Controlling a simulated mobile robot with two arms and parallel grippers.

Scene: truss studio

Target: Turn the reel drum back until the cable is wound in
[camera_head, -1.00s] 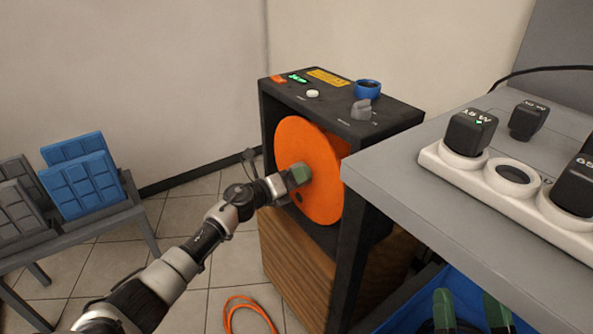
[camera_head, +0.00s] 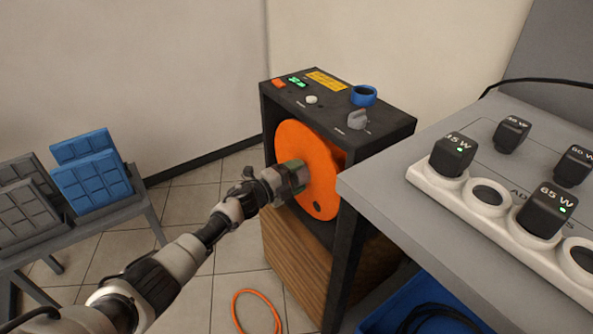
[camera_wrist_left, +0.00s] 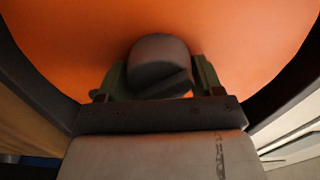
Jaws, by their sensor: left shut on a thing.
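The orange reel drum (camera_head: 318,160) stands upright in the open front of a black cabinet (camera_head: 375,150). My left gripper (camera_head: 297,176) is shut on the grey knob at the drum's centre. In the left wrist view, this rounded grey knob (camera_wrist_left: 158,62) sits between the green fingers, with the orange drum face behind it. A dark round spot (camera_head: 317,207) shows low on the drum, right of the gripper. An orange cable (camera_head: 257,312) lies in a loop on the tiled floor below. Whether it joins the drum is hidden. My right gripper is out of view.
The cabinet top carries a green display (camera_head: 298,81), a white button (camera_head: 311,99), a grey dial (camera_head: 357,119) and a blue ring (camera_head: 363,95). A grey table (camera_head: 400,200) with black adapters stands close on the right. A rack (camera_head: 100,222) of panels stands left.

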